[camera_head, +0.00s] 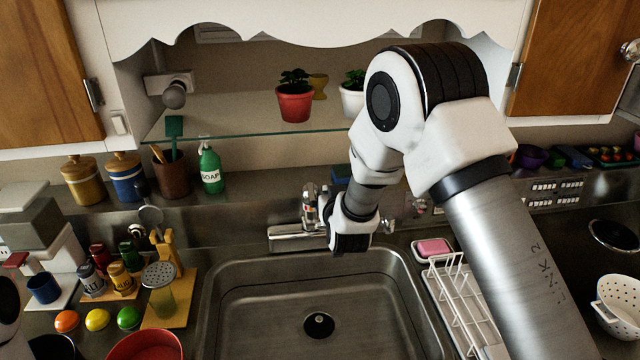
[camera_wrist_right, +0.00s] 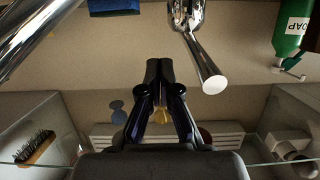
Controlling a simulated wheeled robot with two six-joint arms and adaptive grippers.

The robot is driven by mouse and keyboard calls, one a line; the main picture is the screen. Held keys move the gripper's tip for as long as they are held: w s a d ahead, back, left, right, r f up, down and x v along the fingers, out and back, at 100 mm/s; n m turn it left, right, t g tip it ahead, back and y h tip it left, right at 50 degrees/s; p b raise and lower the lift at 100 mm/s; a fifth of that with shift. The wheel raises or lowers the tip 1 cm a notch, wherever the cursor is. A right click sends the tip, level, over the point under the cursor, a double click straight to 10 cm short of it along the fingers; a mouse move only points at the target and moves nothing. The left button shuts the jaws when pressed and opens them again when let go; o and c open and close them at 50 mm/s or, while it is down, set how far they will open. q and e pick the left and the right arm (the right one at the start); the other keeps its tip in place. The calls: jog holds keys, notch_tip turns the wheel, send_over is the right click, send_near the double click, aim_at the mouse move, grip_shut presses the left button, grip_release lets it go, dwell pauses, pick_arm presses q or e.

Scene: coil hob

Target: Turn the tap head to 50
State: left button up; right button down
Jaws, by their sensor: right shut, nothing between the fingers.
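The chrome tap (camera_head: 310,208) stands at the back edge of the sink, with its flat spout (camera_head: 292,232) reaching left over the basin's rear. My right wrist covers its right part in the head view. In the right wrist view, a chrome tap part with a round, bright end (camera_wrist_right: 196,42) shows at upper middle. My right gripper (camera_wrist_right: 165,68) is shut and empty, its dark fingertips left of that part and visibly apart from it in the picture. In the head view its fingers are mostly hidden behind the wrist. My left gripper is out of view.
The sink basin (camera_head: 270,318) is empty. A glass shelf (camera_head: 235,126) with plant pots crosses above the tap. A soap bottle (camera_head: 210,170) stands left at the back. A white dish rack (camera_head: 462,315) and a pink soap bar (camera_head: 433,247) lie right of the sink.

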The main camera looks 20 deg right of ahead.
notch_tip(320, 180, up, 6)
jog(key=p, duration=0.3)
jog(key=shift+r, duration=0.25)
